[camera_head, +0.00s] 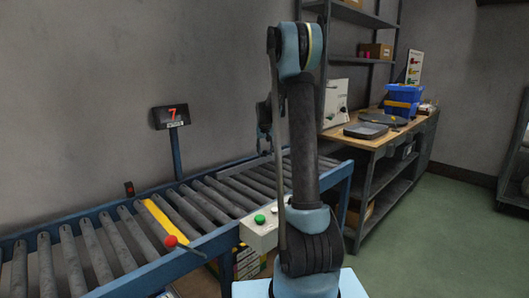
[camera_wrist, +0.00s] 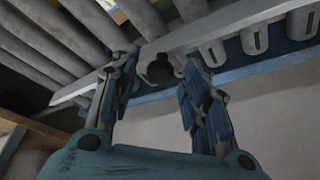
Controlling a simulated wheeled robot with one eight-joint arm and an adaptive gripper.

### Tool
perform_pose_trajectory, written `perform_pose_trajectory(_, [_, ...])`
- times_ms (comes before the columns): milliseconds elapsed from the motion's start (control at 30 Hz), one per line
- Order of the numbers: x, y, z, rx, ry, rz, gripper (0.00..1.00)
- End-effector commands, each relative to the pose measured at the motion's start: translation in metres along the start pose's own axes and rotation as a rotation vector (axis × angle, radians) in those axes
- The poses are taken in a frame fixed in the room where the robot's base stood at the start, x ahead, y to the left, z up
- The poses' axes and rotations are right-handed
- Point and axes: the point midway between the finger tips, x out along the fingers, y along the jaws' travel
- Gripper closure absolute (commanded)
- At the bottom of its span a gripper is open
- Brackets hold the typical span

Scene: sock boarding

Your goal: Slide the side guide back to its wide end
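The side guide looks to be the long pale bar (camera_wrist: 225,32) that crosses the wrist view beside the grey rollers. A dark round knob (camera_wrist: 160,69) sits on it. My gripper (camera_wrist: 157,62) is open, with one finger on each side of the knob. I see gaps between the fingers and the knob; I cannot tell how deep the knob sits between them. In the head view my gripper (camera_head: 264,122) is small and partly hidden behind my arm, over the conveyor's far part.
The roller conveyor (camera_head: 85,250) has a blue frame, a yellow strip (camera_head: 160,222) and a red-knobbed lever (camera_head: 171,242). A sign reading 7 (camera_head: 171,116) stands behind it. A button box (camera_head: 262,229) is on the near side. A workbench (camera_head: 372,142) with a blue crate (camera_head: 402,100) stands at the right.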

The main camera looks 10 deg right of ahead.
Motion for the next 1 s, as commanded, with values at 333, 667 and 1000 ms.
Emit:
perform_pose_trajectory(333, [0.0,-0.001,-0.001,-0.001,0.0,0.0,1.0])
perform_pose_trajectory(667, [0.015,-0.04,-0.037,-0.004,0.001,-0.001,1.0])
perform_pose_trajectory(1000, [0.024,-0.067,-0.059,-0.002,0.002,-0.002,1.0])
